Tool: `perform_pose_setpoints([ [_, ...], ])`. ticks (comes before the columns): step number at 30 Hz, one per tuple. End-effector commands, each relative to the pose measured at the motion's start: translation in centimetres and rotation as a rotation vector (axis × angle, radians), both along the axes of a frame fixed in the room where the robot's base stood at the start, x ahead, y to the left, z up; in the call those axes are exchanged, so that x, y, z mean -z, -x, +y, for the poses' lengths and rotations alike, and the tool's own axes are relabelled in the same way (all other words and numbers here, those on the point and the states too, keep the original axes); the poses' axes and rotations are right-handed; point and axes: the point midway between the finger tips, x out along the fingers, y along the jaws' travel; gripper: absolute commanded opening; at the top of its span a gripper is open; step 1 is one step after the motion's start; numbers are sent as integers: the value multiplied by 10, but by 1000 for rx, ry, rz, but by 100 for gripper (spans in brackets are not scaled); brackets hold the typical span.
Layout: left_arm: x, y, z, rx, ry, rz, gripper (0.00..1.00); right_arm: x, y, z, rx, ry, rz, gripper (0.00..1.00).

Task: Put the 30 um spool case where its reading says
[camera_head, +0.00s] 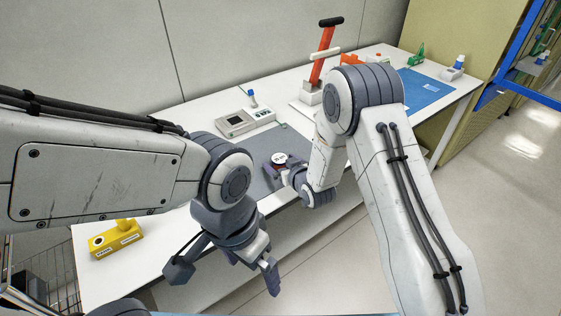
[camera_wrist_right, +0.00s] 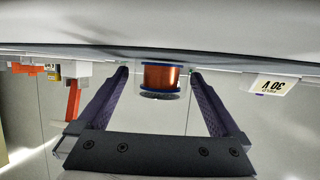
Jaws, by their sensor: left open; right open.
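The spool case (camera_head: 281,159) sits on the grey mat near the middle of the table in the head view. In the right wrist view it is a clear case with a copper-wound, blue-flanged spool (camera_wrist_right: 162,77), between the fingertips. My right gripper (camera_wrist_right: 160,82) is open around it, with gaps visible on both sides. My left gripper (camera_head: 226,272) is open and empty over the table's front edge. A white label marked "30" (camera_wrist_right: 270,84) shows upside down at the right of the wrist view.
A grey meter (camera_head: 238,123) stands behind the mat. A yellow block with labelled faces (camera_head: 115,240) is at the left end. An orange-handled press (camera_head: 325,52), a blue mat (camera_head: 424,90) and a small bottle (camera_head: 458,63) are toward the far right. My right arm hides part of the table.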

Motion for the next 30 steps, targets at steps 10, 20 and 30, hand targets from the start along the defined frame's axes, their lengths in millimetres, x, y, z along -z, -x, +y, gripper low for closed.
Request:
perform_pose_setpoints([
  [10, 0, 0, 0, 0, 0, 0, 100, 2, -3, 2, -1, 0, 0, 77],
  [20, 0, 0, 0, 0, 0, 0, 100, 1, -4, 2, 0, 0, -1, 10],
  [30, 1, 0, 0, 0, 0, 0, 100, -21, -4, 2, 0, -2, -5, 10],
])
